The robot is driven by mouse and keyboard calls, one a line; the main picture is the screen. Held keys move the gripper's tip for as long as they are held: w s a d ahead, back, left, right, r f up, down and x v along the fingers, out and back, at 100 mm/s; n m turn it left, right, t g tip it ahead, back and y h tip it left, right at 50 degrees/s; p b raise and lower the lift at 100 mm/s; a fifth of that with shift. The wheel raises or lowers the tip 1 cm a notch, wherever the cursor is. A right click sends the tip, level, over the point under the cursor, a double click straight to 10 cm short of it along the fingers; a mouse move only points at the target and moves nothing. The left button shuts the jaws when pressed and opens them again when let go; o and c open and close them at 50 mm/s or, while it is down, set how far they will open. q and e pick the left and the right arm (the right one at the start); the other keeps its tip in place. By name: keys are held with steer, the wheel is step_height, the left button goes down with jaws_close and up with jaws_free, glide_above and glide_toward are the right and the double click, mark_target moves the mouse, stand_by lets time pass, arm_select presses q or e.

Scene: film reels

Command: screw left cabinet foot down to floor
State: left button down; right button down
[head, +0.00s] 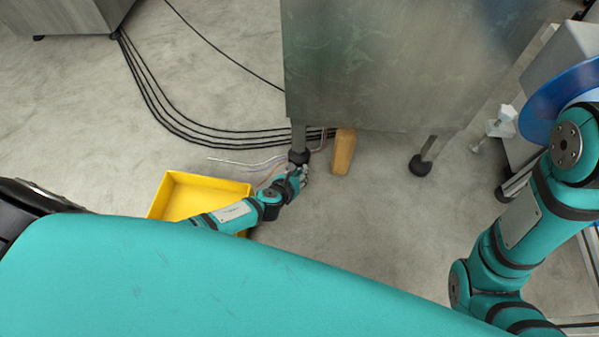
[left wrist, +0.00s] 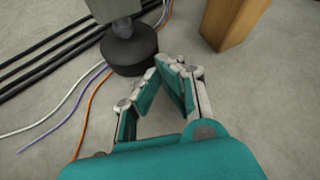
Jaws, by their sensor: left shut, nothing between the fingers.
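The metal cabinet (head: 400,65) stands at the top of the head view. Its left foot (head: 299,156) is a dark round pad on a grey stem. The left foot also shows at the upper left of the left wrist view (left wrist: 130,50). I cannot tell whether the pad touches the floor. My left gripper (head: 296,178) is just in front of this foot. In the left wrist view the gripper (left wrist: 155,76) is shut and empty, its fingertips close to the pad but not around it. My right gripper is out of view.
A wooden block (head: 343,152) stands right of the left foot. The cabinet's right foot (head: 420,165) is farther right. A yellow tray (head: 200,196) lies left of my left gripper. Black cables (head: 160,112) and thin coloured wires (left wrist: 62,105) run beside the left foot.

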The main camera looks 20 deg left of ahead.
arm_select(q)
steer(key=shift+w+a, duration=0.15)
steer(key=shift+w+a, duration=0.25)
steer(key=shift+w, duration=0.05)
steer(key=shift+w+a, duration=0.1)
steer(key=shift+a, duration=0.1)
